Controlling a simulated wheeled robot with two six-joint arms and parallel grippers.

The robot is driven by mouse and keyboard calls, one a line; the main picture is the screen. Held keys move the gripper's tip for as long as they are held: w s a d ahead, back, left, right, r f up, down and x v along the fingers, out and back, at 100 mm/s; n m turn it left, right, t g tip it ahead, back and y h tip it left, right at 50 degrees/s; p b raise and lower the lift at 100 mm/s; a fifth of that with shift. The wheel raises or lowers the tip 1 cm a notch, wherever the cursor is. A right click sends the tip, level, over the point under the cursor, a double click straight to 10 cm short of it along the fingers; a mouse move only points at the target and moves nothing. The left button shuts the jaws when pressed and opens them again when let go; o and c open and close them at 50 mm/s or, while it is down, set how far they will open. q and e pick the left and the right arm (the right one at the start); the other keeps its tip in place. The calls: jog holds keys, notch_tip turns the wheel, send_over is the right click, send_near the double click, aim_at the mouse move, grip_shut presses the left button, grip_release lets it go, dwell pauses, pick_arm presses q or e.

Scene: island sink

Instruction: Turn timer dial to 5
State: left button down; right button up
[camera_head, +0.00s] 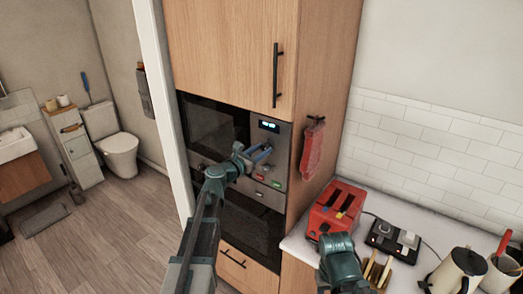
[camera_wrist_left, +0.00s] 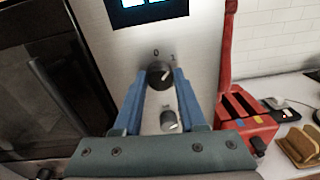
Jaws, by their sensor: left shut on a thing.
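The timer dial (camera_wrist_left: 159,74) is a round dark knob on the steel oven panel, below a lit display (camera_wrist_left: 150,10). My left gripper (camera_wrist_left: 160,80) has its blue fingers on either side of the dial and is shut on it. The dial's pale pointer mark slants to the upper right. Small marks that look like 0 and 1 show above it; other marks are hidden or too small to read. In the head view my left gripper (camera_head: 262,154) is at the panel and hides the dial. My right gripper is not in view; only part of that arm shows.
Red and green buttons (camera_head: 270,181) are lower on the panel. A red oven mitt (camera_head: 313,148) hangs at the right. The counter holds a red toaster (camera_head: 338,207) and a kettle (camera_head: 455,272).

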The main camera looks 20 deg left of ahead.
pick_arm(q)
jog(key=m, duration=0.5)
jog(key=shift+s+d, duration=0.1)
jog(key=m, duration=0.4)
jog(key=shift+d+f+m+y, duration=0.1)
jog(key=shift+m+y, duration=0.2)
jog(key=m+b, duration=0.1)
jog(key=m, duration=1.9)
jog(key=m+t+b, duration=0.1)
jog(key=m, duration=1)
jog(key=shift+a+f+b, duration=0.2)
jog(key=shift+f+b, duration=0.15)
jog(key=shift+m, duration=0.3)
jog(key=shift+c, duration=2.4)
grip_release()
